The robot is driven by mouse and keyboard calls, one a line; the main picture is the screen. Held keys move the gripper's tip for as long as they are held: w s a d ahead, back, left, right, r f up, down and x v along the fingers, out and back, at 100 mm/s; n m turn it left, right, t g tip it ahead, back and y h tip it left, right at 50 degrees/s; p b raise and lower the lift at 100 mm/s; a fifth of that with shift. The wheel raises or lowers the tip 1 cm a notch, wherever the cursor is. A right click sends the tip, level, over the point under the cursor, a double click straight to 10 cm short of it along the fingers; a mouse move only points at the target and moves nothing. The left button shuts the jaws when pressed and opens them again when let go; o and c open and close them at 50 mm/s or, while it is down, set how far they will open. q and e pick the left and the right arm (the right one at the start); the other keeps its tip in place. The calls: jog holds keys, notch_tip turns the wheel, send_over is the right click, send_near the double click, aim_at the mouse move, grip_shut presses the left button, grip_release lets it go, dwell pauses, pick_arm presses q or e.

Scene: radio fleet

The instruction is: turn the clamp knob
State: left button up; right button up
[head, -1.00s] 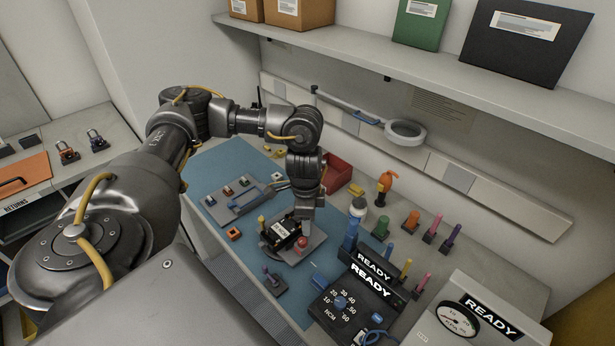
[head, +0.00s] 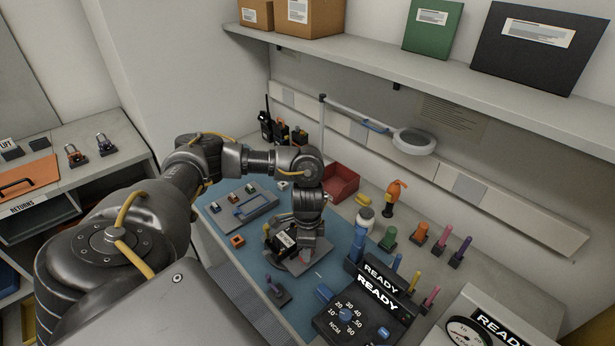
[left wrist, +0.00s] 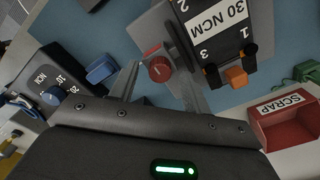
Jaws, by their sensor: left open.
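The red clamp knob (left wrist: 160,69) sits on the grey clamp plate beside a black radio (left wrist: 222,50) with a white "30 NCM" label. In the head view the radio (head: 284,240) lies in the fixture on the blue mat, and the knob (head: 305,257) is mostly hidden by my gripper. My left gripper (left wrist: 158,80) is open, pointing down at the knob. In the left wrist view its two fingers lie to either side of the knob, with gaps showing; whether they are level with it I cannot tell. My right gripper is not in view.
A torque unit with dial (head: 346,314) and "READY" displays stands right of the fixture. A red scrap bin (head: 341,183) is behind. Several coloured tools stand at right. A grey tray (head: 243,206) and a small dark stand (head: 278,292) are nearby on the mat.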

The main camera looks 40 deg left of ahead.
pick_arm(q)
jog(key=shift+f, duration=0.4)
jog(key=shift+c, duration=0.3)
jog(key=c, duration=0.9)
jog(key=shift+c, duration=0.2)
